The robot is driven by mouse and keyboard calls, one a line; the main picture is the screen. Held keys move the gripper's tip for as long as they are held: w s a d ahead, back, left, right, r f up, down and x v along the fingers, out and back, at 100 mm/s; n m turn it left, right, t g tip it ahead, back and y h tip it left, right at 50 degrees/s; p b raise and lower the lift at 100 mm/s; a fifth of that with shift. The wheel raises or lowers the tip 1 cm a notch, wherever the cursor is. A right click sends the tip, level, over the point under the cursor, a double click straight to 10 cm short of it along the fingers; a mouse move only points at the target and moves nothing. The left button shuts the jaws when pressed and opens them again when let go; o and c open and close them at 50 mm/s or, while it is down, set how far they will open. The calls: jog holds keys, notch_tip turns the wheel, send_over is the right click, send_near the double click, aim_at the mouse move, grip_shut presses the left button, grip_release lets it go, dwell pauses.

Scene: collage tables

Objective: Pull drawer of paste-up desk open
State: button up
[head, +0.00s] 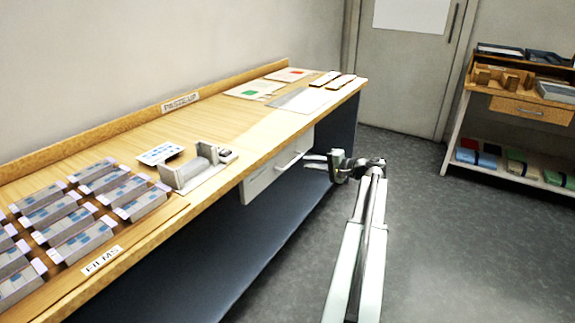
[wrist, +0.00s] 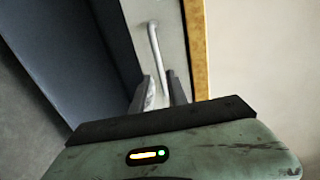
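The paste-up desk (head: 240,130) is the long wooden table along the left wall, with a PASTE-UP label (head: 180,102) on its back ledge. Its pale grey drawer (head: 262,186) sits under the front edge and looks shut. The drawer has a bar handle (head: 290,161), also seen in the wrist view (wrist: 155,48). My gripper (head: 312,161) is at the handle's right end. In the wrist view its two fingers (wrist: 162,92) stand apart, with the near end of the handle showing between them. Whether they touch it I cannot tell.
Boxes of films (head: 85,205), a grey device (head: 195,165) and papers (head: 255,90) lie on the desktop. Below is a dark blue panel (head: 200,275). A wooden shelf unit (head: 485,90) stands at right. The grey floor (head: 425,240) between is clear.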

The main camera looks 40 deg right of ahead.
aim_at(293, 162)
jog(key=b+x, duration=0.1)
jog(key=x, duration=0.6)
jog(key=shift+w+a+f, duration=0.1)
jog(key=shift+w+a, duration=0.05)
jog(key=shift+w, duration=0.1)
grip_shut()
dwell(1.0)
